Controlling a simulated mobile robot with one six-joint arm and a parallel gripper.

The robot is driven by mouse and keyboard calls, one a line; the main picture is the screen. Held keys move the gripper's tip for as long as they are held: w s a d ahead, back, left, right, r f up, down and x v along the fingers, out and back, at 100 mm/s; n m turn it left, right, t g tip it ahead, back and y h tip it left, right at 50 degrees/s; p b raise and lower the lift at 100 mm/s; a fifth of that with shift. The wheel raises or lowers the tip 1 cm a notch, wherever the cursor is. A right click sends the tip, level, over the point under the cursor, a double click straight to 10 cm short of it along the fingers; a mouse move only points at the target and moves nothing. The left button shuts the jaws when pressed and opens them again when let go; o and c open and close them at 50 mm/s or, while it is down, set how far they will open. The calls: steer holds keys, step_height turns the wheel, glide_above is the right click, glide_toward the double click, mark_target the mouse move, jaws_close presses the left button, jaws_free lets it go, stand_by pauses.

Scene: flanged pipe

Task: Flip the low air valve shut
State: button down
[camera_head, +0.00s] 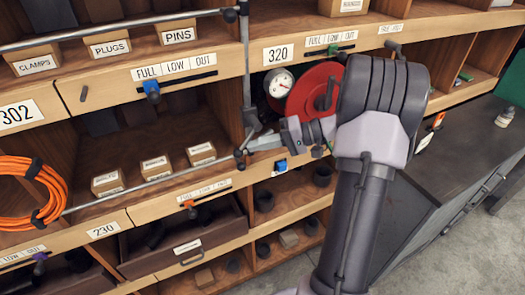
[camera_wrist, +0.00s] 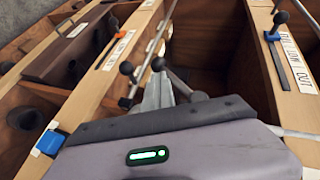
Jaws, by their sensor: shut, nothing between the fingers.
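My gripper (camera_head: 252,146) reaches left from the arm at the shelf front, fingers together and empty. In the wrist view its fingertips (camera_wrist: 158,88) are just short of a dark ball-ended fitting (camera_wrist: 158,64); I cannot tell whether they touch. A second dark ball (camera_wrist: 126,68) is just left of it. In the head view these fittings (camera_head: 240,155) sit where the thin grey pipes meet, at the shelf post. No part is plainly marked as the low air valve, so I cannot tell which it is or how its handle stands. My gripper partly hides this spot.
A red disc (camera_head: 304,92) and a round gauge (camera_head: 279,83) are behind my wrist. A vertical grey pipe (camera_head: 245,60) and a horizontal one (camera_head: 150,178) run close by. A blue clip (camera_head: 280,165) is on the lower shelf edge. Small boxes (camera_head: 157,167) stand on the left shelf.

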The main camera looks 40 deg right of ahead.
mark_target(244, 143)
steer(key=shift+w+a+r+m+t+y+b, duration=0.15)
steer(key=shift+a+r+m+t+y+b, duration=0.25)
steer(key=shift+b, duration=0.6)
steer(key=shift+w+a+r+m+t+y+b, duration=0.1)
steer(key=shift+a+r+t+y+b, duration=0.15)
steer(key=shift+a+y+b, duration=0.45)
steer(key=shift+w+a+r+m+t+y+b, duration=0.2)
steer(key=shift+a+r+t+y+b, duration=0.3)
steer(key=shift+b, duration=0.75)
steer(key=shift+a, duration=0.2)
steer(key=shift+f+b, duration=0.1)
steer(key=shift+b, duration=0.2)
stand_by(1.0)
